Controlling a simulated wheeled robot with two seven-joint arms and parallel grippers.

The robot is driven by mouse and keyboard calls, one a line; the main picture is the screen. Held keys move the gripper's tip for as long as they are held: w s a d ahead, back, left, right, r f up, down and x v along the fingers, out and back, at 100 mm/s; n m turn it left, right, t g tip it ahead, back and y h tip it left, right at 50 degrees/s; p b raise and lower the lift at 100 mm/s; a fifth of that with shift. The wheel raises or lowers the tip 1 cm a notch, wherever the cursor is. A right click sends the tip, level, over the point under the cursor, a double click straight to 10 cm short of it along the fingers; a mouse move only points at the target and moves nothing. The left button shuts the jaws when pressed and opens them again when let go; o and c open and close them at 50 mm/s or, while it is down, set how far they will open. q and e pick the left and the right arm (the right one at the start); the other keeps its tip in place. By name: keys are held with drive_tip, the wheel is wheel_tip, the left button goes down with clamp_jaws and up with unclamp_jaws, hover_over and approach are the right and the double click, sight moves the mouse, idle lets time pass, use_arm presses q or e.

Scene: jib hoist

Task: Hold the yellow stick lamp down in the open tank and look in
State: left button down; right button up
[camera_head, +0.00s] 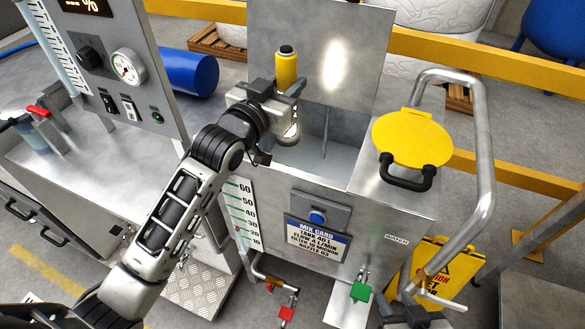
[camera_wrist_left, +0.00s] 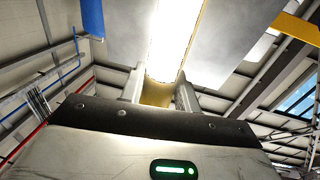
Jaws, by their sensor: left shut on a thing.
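The yellow stick lamp (camera_head: 286,70) stands upright in my left gripper (camera_head: 284,92), its black cap on top. The jaws are shut around its yellow body, which also shows between the fingers in the left wrist view (camera_wrist_left: 157,92). Its pale lower end shows below the gripper, over the left part of the open tank (camera_head: 362,180). I cannot tell how far it is below the rim. The tank's raised grey lid (camera_head: 345,60) stands behind the lamp. A dark part at the bottom right edge looks like my right gripper (camera_head: 408,316); its jaws are not clear.
A yellow round cover with a black handle (camera_head: 412,138) sits right of the opening. A bent steel pipe (camera_head: 484,150) rises at the right. A gauge panel (camera_head: 115,65) stands at the left. A mix card (camera_head: 317,238) and valves are on the tank front.

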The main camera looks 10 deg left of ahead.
sight(285, 49)
use_arm(q)
wheel_tip(285, 49, up, 2)
drive_tip(key=shift+r+p, duration=0.25)
drive_tip(key=shift+p, duration=0.1)
drive_tip(key=shift+r, duration=2.1)
drive_tip(key=shift+s+f, duration=0.1)
